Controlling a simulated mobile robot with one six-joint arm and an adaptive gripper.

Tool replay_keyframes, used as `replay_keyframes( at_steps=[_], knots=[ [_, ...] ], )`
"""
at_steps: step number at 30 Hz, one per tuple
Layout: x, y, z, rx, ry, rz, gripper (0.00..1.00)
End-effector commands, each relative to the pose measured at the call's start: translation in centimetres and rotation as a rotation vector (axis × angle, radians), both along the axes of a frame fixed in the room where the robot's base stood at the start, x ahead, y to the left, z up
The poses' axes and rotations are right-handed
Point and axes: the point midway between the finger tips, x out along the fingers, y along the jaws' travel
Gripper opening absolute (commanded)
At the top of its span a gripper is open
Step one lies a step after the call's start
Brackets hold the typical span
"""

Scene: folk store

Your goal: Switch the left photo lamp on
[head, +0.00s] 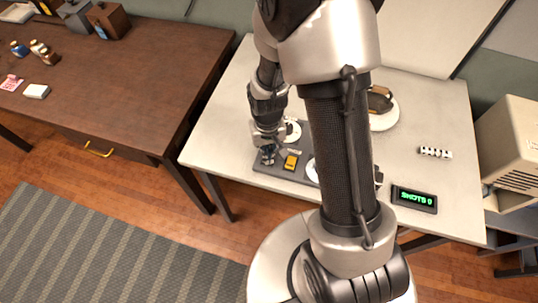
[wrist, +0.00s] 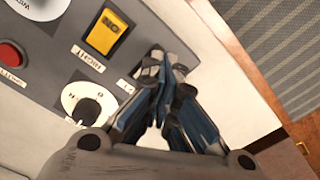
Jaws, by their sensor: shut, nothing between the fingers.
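The grey control panel (head: 262,168) lies on the pale table. A yellow rocker switch (wrist: 108,30) marked ON shows on it, with a label that appears to read RIGHT beside it; the switch also shows in the head view (head: 291,161). A second, partly covered label (wrist: 125,86) seems to start with L. My gripper (wrist: 158,58) is shut and empty over the panel's end, beside the yellow switch. In the head view my gripper (head: 268,156) hides that corner. The left lamp's switch is not visible, and the fingers cover the area by the second label. I cannot tell whether they touch anything.
The panel also carries a black knob on a white dial (wrist: 88,111) and a red button (wrist: 12,53). A display reading SHOTS 0 (head: 414,199) stands at the table's front right. A brown desk (head: 130,80) is to the left. The striped rug (head: 100,250) is clear.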

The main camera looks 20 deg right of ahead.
Motion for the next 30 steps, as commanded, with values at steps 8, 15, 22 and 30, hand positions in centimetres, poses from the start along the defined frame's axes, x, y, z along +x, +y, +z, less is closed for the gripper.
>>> replay_keyframes(
  at_steps=[8, 15, 22, 30],
  knots=[
    [0.0, 0.0, -0.5, 0.000, 0.000, 0.000, 0.00],
    [0.0, 0.0, -0.8, 0.000, 0.000, 0.000, 0.00],
    [0.0, 0.0, -1.2, 0.000, 0.000, 0.000, 0.00],
    [0.0, 0.0, -1.6, 0.000, 0.000, 0.000, 0.00]
  ],
)
